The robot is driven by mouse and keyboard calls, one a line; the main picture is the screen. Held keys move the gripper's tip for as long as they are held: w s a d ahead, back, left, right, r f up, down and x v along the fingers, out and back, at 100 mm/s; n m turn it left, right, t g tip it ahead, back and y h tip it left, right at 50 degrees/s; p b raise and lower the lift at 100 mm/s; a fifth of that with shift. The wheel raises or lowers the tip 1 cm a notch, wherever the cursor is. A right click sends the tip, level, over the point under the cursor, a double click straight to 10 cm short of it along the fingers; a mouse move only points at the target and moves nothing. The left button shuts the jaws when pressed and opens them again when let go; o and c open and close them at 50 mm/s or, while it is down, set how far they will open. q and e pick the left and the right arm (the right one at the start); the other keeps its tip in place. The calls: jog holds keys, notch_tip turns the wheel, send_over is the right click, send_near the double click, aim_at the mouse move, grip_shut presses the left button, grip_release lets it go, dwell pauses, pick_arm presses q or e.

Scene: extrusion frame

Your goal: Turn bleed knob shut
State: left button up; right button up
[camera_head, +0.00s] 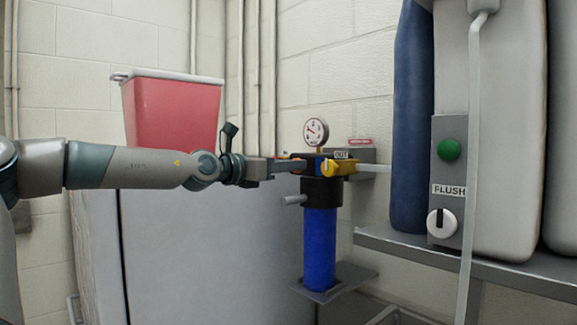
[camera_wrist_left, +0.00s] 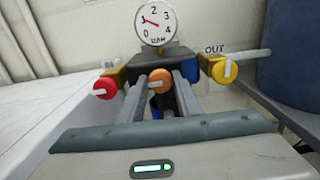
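A blue filter housing (camera_head: 319,250) with a dark head hangs at the wall, a round gauge (camera_head: 316,132) on top. In the left wrist view an orange knob (camera_wrist_left: 160,80), probably the bleed knob, sits centrally below the gauge (camera_wrist_left: 156,22). My left gripper (camera_head: 287,165) reaches in from the left at the filter head. Its fingers (camera_wrist_left: 160,88) lie on either side of the orange knob, very close to it. I cannot tell whether they touch it. The head view mostly hides this knob behind the gripper. My right gripper is not in view.
A red knob (camera_wrist_left: 104,88) sits left of the fingers and a yellow knob (camera_wrist_left: 224,71), by the OUT label, right. A red bin (camera_head: 172,115) stands on a grey cabinet (camera_head: 210,250). A shelf (camera_head: 480,265) carries tanks and a panel marked FLUSH (camera_head: 449,190).

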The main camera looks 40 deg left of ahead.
pick_arm(q)
jog(key=shift+f+m+b, duration=0.2)
jog(key=shift+m+b, duration=0.1)
jog(key=shift+b, duration=0.5)
jog(key=m+b, duration=0.5)
jog(key=b, duration=0.3)
jog(key=shift+d+f, duration=0.1)
jog(key=shift+f, duration=0.05)
jog(key=shift+m+b, duration=0.7)
jog(key=shift+m, duration=0.1)
jog(key=shift+m+b, duration=0.5)
jog(key=shift+m, duration=0.5)
jog(key=m, duration=0.2)
jog(key=shift+m+b, duration=0.3)
jog(key=m, duration=0.2)
jog(key=shift+d+r+m, duration=0.1)
jog(key=shift+r+m, duration=0.1)
jog(key=shift+m, duration=0.2)
jog(key=shift+f+m+p, duration=0.1)
jog(key=shift+m+p, duration=0.25)
jog(key=shift+m, duration=1.35)
